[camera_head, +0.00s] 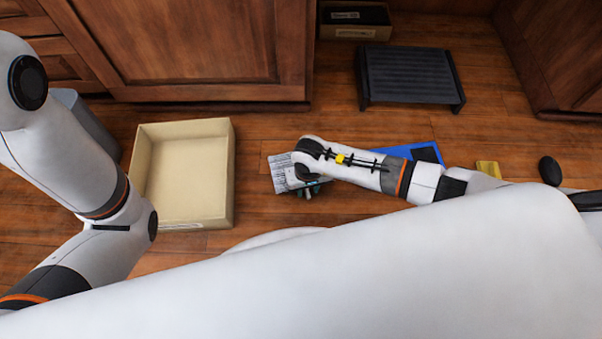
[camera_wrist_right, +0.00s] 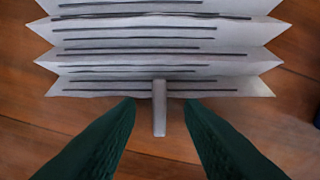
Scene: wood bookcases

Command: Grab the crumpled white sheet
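The crumpled white sheet (camera_head: 283,174) lies on the wood floor, partly hidden under my right wrist. In the right wrist view the sheet (camera_wrist_right: 160,50) shows zigzag folds and dark printed lines. My right gripper (camera_wrist_right: 160,108) is open, its two dark green fingers apart at the near edge of the sheet. In the head view the right gripper (camera_head: 308,191) is mostly hidden beneath its own wrist. A short grey bar (camera_wrist_right: 159,108) stands out between the fingers, over the sheet's near edge. My left gripper is out of the picture; only the left arm shows.
An empty cardboard box (camera_head: 185,180) stands left of the sheet. A blue flat item (camera_head: 405,153) lies partly behind my right arm. A yellow item (camera_head: 488,169) and a dark oval one (camera_head: 550,170) lie at the right. A black step stool (camera_head: 410,75) stands before the cabinets.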

